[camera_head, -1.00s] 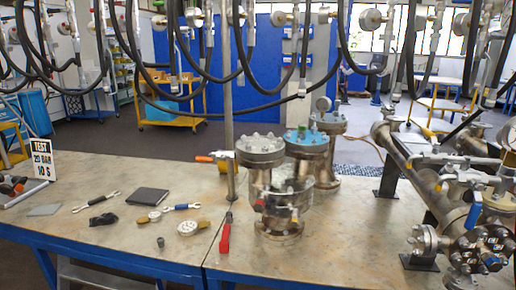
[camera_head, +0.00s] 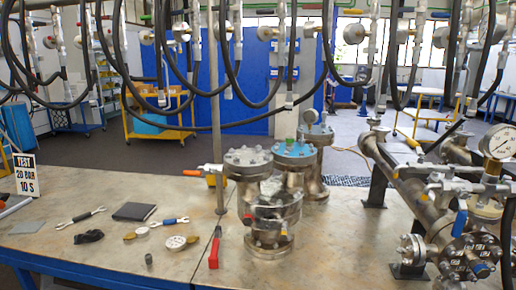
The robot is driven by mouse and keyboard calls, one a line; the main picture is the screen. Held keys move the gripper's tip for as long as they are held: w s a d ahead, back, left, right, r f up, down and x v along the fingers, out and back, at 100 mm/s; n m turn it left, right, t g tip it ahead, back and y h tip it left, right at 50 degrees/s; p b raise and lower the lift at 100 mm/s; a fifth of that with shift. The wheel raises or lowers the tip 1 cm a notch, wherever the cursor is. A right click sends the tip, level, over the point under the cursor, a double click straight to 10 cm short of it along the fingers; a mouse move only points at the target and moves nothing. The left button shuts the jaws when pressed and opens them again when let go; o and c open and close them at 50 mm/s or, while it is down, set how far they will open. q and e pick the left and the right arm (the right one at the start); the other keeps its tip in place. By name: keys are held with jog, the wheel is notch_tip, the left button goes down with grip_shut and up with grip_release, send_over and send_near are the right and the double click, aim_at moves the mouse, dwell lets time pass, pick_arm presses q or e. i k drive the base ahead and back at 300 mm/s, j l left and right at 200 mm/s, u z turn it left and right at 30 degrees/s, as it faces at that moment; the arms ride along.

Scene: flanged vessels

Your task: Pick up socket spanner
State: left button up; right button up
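Neither of my grippers is in view. Several hand tools lie flat on the table, and I cannot tell for sure which one is the socket spanner. A spanner with a dark middle (camera_head: 80,217) lies at the left. A spanner with a blue middle (camera_head: 170,221) lies right of a black flat pad. A small dark cylinder (camera_head: 149,259), perhaps a socket, stands near the front edge.
The table (camera_head: 110,245) also holds the black pad (camera_head: 134,211), a dark crumpled item (camera_head: 89,236), round gauges (camera_head: 176,242) and a test sign (camera_head: 25,174). A vertical pole (camera_head: 217,130) and hanging hoses stand above it. Pipework with a gauge (camera_head: 497,141) fills the right.

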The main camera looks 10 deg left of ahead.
aim_at(213, 260)
jog(key=i+j+z, duration=0.2)
jog(key=j, duration=0.15)
jog(key=i+j+z, duration=0.15)
jog(key=j, duration=0.25)
jog(key=j+z, duration=0.2)
jog(key=j, duration=0.2)
jog(key=i+j+z, duration=0.15)
jog(key=j, duration=0.25)
